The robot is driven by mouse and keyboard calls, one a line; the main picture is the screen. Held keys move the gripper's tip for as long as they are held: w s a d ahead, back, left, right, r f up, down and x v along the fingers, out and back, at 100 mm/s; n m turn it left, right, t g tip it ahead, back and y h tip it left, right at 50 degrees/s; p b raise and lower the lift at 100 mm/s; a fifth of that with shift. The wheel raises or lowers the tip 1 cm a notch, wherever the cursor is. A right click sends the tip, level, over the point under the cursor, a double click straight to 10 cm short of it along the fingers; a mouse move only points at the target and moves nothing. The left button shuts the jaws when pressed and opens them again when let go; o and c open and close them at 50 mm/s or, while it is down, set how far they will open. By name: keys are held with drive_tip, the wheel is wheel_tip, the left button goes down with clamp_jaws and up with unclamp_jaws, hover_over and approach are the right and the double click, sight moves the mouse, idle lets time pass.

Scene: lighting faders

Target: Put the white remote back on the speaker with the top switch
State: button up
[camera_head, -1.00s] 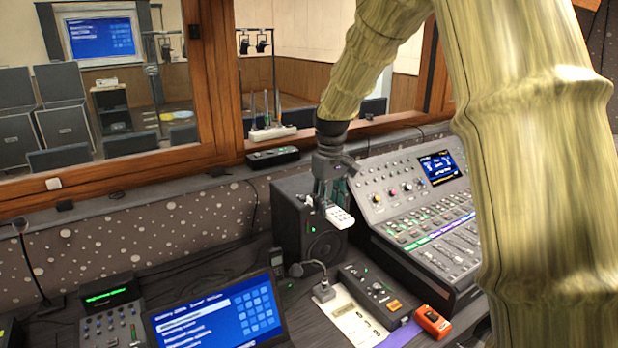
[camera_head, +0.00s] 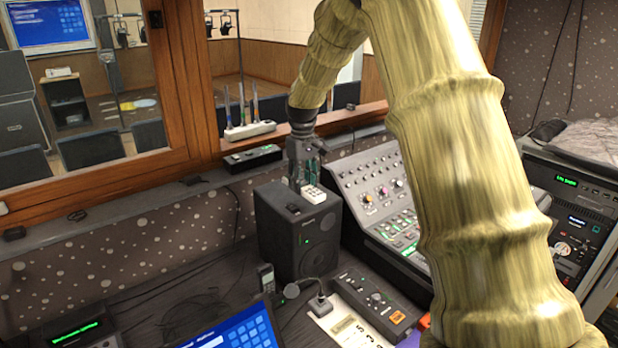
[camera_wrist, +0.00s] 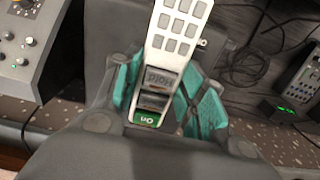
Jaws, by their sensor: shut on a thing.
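The speaker (camera_head: 312,250) is a black box on the desk, with a small dark switch (camera_head: 293,208) on its top near the front. My gripper (camera_head: 308,180) points down over the back right part of the speaker's top. Its teal fingers are shut on the white remote (camera_head: 315,195), which sits between them at the speaker's top. I cannot tell whether the remote touches it. In the wrist view the remote (camera_wrist: 178,35) shows grey buttons, a dark "Hold" part and a green "On" end close to the palm; the gripper's fingers (camera_wrist: 165,90) flank it.
A mixing console (camera_head: 375,185) stands close on the speaker's right.

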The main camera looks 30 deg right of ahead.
drive_tip(key=w+d+p, duration=0.1)
drive_tip(key=w+d, duration=0.1)
drive_tip(key=w+d+p, duration=0.1)
drive_tip(key=d, duration=0.1)
drive_tip(key=shift+w+d, duration=0.35)
drive_tip(key=shift+w+d+f, duration=0.1)
drive_tip(key=shift+w+f, duration=0.05)
drive_tip(key=shift+w, duration=0.05)
drive_tip(key=shift+w+d, duration=0.1)
drive_tip(key=shift+d, duration=0.25)
drive_tip(key=shift+w+f+p, duration=0.15)
drive_tip(key=shift+f+p, duration=0.9)
drive_tip(key=shift+f, duration=0.7)
drive_tip(key=shift+r, duration=0.1)
drive_tip(key=o, duration=1.2)
drive_tip(key=shift+f, duration=0.2)
